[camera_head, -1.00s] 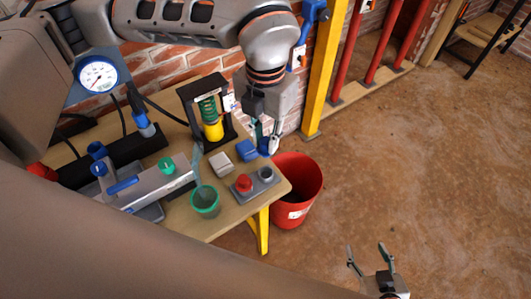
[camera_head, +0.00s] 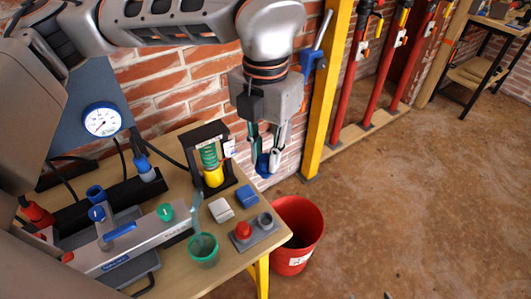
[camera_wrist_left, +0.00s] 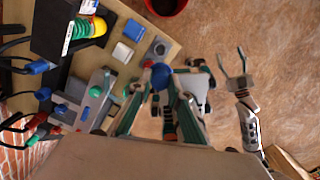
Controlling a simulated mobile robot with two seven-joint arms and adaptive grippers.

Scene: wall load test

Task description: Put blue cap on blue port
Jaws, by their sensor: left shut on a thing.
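My left gripper (camera_head: 269,160) is shut on the blue cap (camera_head: 263,164) and holds it above the table's back right side, in front of the brick wall. In the left wrist view the cap (camera_wrist_left: 158,75) sits between the fingertips. A blue round fitting (camera_head: 95,193), perhaps the blue port, stands on the grey device (camera_head: 130,245) at the table's left, well apart from the cap. A blue lever and a green knob (camera_head: 165,212) are also on the device. My right gripper (camera_wrist_left: 235,66) shows open and empty in the left wrist view.
The table (camera_head: 220,272) also holds a spring stand (camera_head: 212,170), white and blue blocks, a green cup (camera_head: 203,248) and a grey base (camera_head: 255,232) with a red cap and an empty-looking socket. A red bucket (camera_head: 297,240) stands right of it. A gauge (camera_head: 102,120) is at the left.

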